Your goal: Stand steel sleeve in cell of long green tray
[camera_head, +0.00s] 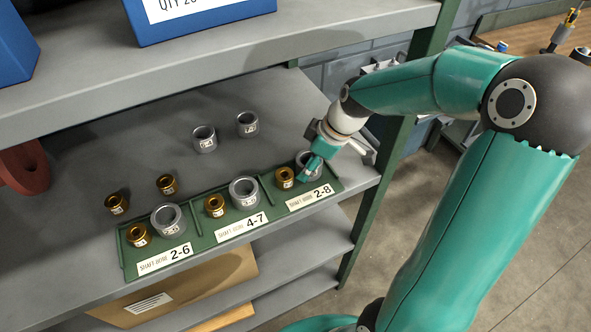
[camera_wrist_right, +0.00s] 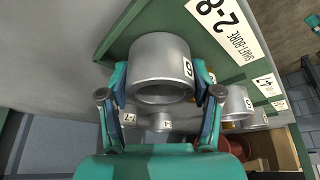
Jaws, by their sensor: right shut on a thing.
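The long green tray (camera_head: 205,246) lies along the shelf's front edge, with cells labelled 2-6, 4-7 and 2-8. My right gripper (camera_head: 312,166) is at the 2-8 cell, shut on a steel sleeve (camera_head: 303,157). In the right wrist view the sleeve (camera_wrist_right: 160,62) sits between the fingertips (camera_wrist_right: 160,92), beside the tray's green wall. It looks upright in the cell; I cannot tell whether it rests on the floor. A brass bushing (camera_head: 285,178) stands beside it. Other steel sleeves stand in cell 2-6 (camera_head: 168,219) and cell 4-7 (camera_head: 244,193), each beside a brass bushing.
Two smaller steel sleeves (camera_head: 204,139) (camera_head: 247,124) and two brass bushings (camera_head: 117,204) (camera_head: 166,185) stand loose behind the tray. A dark red part (camera_head: 24,167) is at the left. Blue bins (camera_head: 190,15) sit on the upper shelf. A green post (camera_head: 388,155) stands right of the tray.

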